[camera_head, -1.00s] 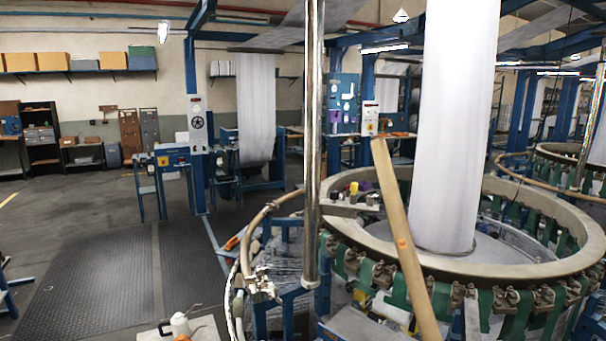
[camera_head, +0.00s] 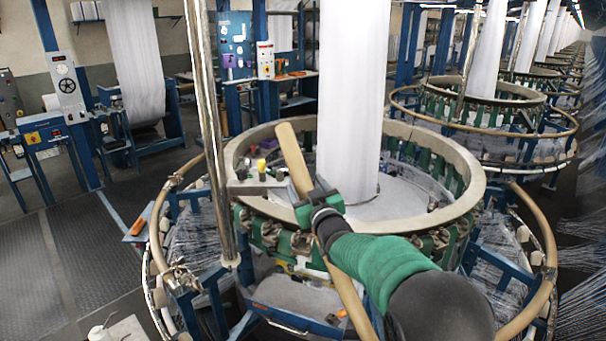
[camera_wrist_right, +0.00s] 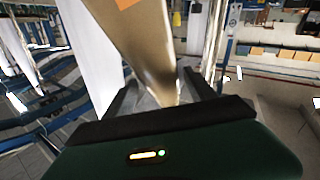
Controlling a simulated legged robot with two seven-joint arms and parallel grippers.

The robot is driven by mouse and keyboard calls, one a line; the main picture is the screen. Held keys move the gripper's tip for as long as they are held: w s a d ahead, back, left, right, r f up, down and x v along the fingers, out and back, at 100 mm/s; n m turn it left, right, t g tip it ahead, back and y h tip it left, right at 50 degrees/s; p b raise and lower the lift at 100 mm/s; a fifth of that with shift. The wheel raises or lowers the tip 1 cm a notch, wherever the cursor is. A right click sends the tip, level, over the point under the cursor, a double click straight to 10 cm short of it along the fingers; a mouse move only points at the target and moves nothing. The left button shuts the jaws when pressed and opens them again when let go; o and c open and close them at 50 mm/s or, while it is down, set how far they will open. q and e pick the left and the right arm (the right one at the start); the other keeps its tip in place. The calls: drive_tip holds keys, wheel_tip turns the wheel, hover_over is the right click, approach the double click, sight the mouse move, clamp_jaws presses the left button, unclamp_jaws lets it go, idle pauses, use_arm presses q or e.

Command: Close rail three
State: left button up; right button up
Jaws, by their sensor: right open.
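A long tan rail (camera_head: 293,158) stands tilted up in front of the loom's ring, leaning to the left at its top. Its lower part (camera_head: 347,298) passes below my right arm. My right gripper (camera_head: 318,205) is at the rail's middle; the hand hides part of the rail. In the right wrist view, the rail (camera_wrist_right: 135,40) runs down between the two dark fingers of the open gripper (camera_wrist_right: 160,95), and an orange mark shows on it. I cannot tell whether a finger touches it. My left gripper is not in view.
The circular loom's pale ring (camera_head: 468,165) surrounds a white fabric column (camera_head: 352,90). A curved tan rail (camera_head: 545,240) runs round the outside. A steel post (camera_head: 212,130) stands at the left. Dark floor mats (camera_head: 90,265) lie clear at the far left.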

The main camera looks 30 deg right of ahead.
drive_tip(key=shift+w+d+f, duration=0.1)
drive_tip(key=shift+w+d, duration=0.15)
drive_tip(key=shift+w, duration=0.3)
drive_tip(key=shift+w+d+f, duration=0.1)
drive_tip(key=shift+w+d, duration=0.15)
drive_tip(key=shift+w, duration=0.3)
drive_tip(key=shift+a+r, duration=0.1)
drive_tip(key=shift+a, duration=0.25)
drive_tip(key=shift+a+r, duration=0.1)
drive_tip(key=shift+a, duration=0.2)
drive_tip(key=c, duration=1)
drive_tip(key=shift+s+d, duration=0.15)
drive_tip(key=shift+d, duration=0.1)
clamp_jaws()
